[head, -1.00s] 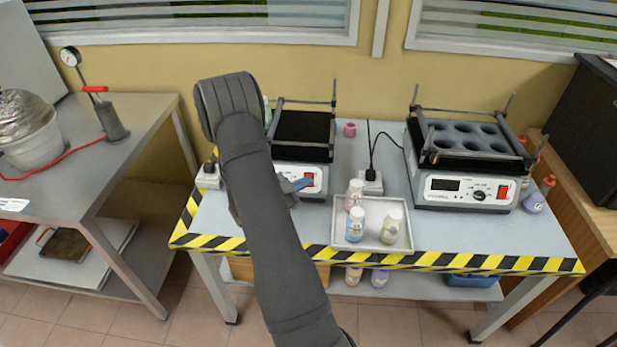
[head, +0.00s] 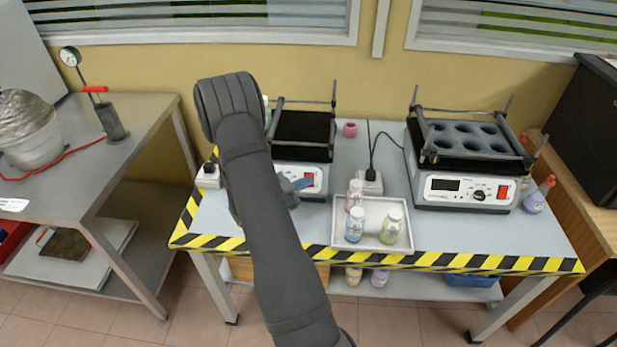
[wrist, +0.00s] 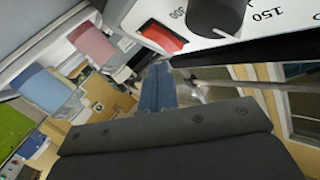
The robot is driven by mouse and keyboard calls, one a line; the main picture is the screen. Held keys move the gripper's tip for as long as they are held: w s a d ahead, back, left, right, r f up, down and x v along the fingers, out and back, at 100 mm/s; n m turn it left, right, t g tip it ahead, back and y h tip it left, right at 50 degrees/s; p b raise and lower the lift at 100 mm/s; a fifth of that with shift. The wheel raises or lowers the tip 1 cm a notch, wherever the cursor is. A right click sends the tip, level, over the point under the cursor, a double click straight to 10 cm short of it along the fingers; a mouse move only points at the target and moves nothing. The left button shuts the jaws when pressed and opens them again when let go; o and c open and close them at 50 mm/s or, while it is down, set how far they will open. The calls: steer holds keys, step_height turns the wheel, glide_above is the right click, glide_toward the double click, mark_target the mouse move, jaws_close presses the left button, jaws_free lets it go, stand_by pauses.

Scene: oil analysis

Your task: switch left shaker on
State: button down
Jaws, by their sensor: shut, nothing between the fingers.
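The left shaker (head: 302,140) stands at the back left of the striped table, partly hidden behind my arm. Its red switch (head: 309,179) is on the right of its white front panel. My gripper (head: 303,184) is shut and empty, its blue fingertips just left of the switch in the head view. In the wrist view the shut blue fingers (wrist: 158,82) point toward the panel, close to the red switch (wrist: 163,36), with the dark knob (wrist: 216,14) beside it. I cannot tell whether the fingertips touch the panel.
A tray (head: 371,245) with several small bottles stands in front, right of my gripper. The right shaker (head: 465,190) is at the table's right side. A white power socket (head: 369,183) with a black cable sits between the shakers.

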stand_by(0.4)
steer(key=shift+w+f, duration=0.15)
steer(key=shift+w, duration=0.25)
